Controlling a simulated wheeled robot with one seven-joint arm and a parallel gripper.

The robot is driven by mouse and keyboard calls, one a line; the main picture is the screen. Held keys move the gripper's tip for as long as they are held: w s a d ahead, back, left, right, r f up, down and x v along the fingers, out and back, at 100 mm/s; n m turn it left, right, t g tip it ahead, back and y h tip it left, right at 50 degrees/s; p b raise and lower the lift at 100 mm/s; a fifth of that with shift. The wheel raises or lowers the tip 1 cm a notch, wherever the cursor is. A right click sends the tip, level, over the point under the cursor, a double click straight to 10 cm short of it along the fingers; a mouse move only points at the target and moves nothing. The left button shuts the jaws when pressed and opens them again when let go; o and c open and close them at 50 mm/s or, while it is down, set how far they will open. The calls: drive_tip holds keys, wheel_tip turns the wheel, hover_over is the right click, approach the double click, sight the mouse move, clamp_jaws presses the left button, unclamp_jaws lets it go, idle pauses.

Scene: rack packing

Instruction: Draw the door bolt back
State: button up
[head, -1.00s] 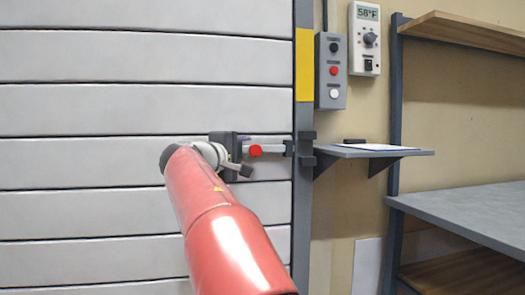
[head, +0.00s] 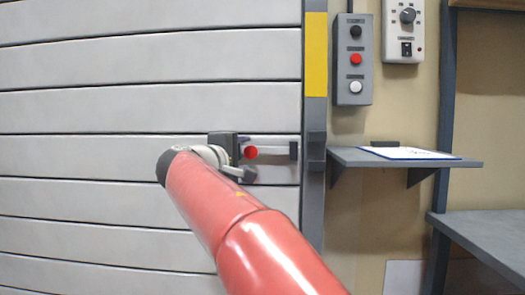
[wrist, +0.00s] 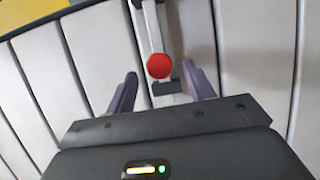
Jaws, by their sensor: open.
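The door bolt (head: 275,153) is a light grey bar lying level on the white slatted door, with a round red knob (head: 251,152). In the wrist view the red knob (wrist: 158,66) sits between the tips of my gripper's two purple fingers, with space on both sides. My gripper (wrist: 161,76) is open and holds nothing. In the head view it is at the knob's left, against the door. A dark guide (head: 293,150) is near the bar's right end, and a dark keeper (head: 316,150) is on the grey door post. I cannot tell whether the bar's tip enters the keeper.
A grey shelf (head: 440,163) with a clipboard (head: 410,153) juts out right of the post. Above it are a push-button box (head: 354,60) and a white control unit (head: 404,30). A grey bench (head: 490,235) stands at the right. The door surface left of my arm is clear.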

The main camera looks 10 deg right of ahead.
sight(249, 153)
drive_tip(key=p+x, duration=0.1)
drive_tip(key=x, duration=0.5)
clamp_jaws()
